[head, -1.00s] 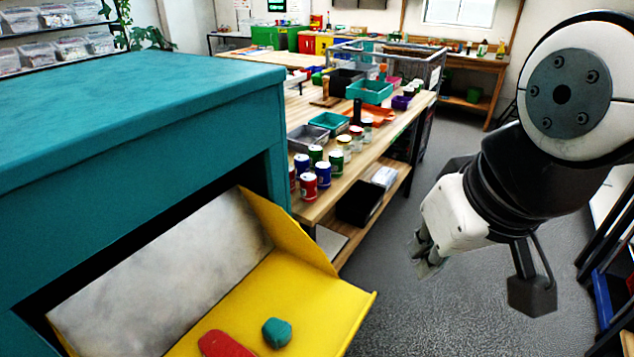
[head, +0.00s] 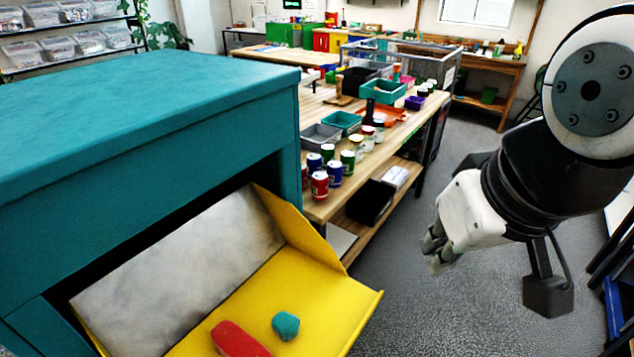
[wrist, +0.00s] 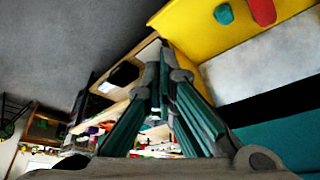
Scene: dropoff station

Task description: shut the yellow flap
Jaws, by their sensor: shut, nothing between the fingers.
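The yellow flap (head: 325,295) hangs open, tilted out from the front of the teal box (head: 150,130). Its yellow side wall and pale grey inner plate (head: 180,270) show. A red object (head: 238,340) and a small teal block (head: 286,325) lie on the flap. My gripper (head: 436,254) is shut and empty, to the right of the flap and apart from it, over the floor. In the wrist view, my gripper's fingers (wrist: 160,75) come together in the middle, with the flap (wrist: 195,30) at the upper right.
A wooden workbench (head: 400,140) with cans, bins and trays stands behind the box. A black bin (head: 370,202) sits on its lower shelf. Grey floor (head: 480,200) lies clear between the bench and my arm. Dark racks with a blue bin (head: 615,305) stand at the right edge.

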